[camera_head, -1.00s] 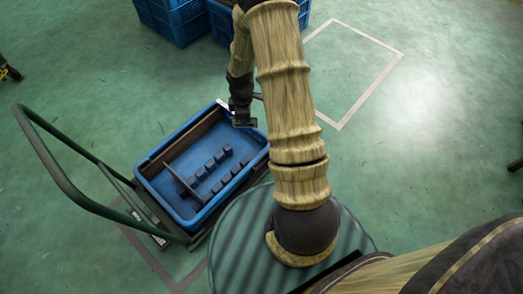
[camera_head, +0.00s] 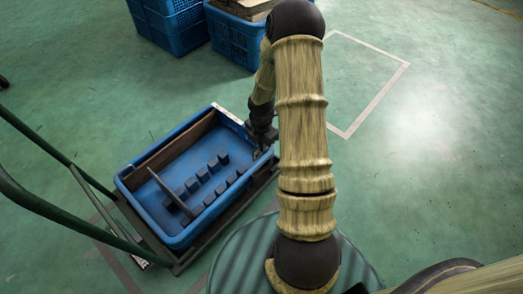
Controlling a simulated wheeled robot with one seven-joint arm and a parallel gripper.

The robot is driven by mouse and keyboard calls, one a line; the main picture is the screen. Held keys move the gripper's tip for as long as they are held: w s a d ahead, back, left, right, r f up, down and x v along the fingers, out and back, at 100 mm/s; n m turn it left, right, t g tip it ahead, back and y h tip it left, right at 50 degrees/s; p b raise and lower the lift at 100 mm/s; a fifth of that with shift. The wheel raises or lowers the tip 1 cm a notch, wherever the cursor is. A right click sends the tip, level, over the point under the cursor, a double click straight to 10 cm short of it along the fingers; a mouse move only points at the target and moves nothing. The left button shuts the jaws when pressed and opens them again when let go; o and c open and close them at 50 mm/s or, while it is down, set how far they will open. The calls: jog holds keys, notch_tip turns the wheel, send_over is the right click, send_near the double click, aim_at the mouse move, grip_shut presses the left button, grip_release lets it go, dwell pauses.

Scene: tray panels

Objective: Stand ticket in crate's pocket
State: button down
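The blue crate (camera_head: 165,232) sits on a dark trolley in the head view. Its inside holds a thin dark divider (camera_head: 170,190) and several dark blocks in rows. My gripper (camera_head: 259,151) is at the crate's far right corner, close to the rim. Its fingers are small, dark and partly hidden, so I cannot tell whether they are open or hold anything. I cannot make out the ticket for certain. A pale strip (camera_head: 229,115) lies along the crate's far short rim, left of my gripper. The pocket is not clearly visible.
The trolley's green tubular handle (camera_head: 66,216) rises at the left. Stacked blue crates (camera_head: 172,25) stand at the back, and another blue crate (camera_head: 232,36) with brownish contents is beside them. A pale outlined rectangle (camera_head: 360,85) of floor at the right is clear.

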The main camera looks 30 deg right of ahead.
dwell(0.3)
notch_tip(320, 180, down, 8)
jog(key=b, duration=0.8)
jog(key=shift+b, duration=0.35)
jog(key=shift+f, duration=0.1)
jog(key=shift+f+b, duration=0.65)
jog(key=shift+f, duration=0.65)
jog(key=shift+f, duration=0.6)
jog(key=c, duration=1.5)
grip_release()
jog(key=shift+c, duration=0.2)
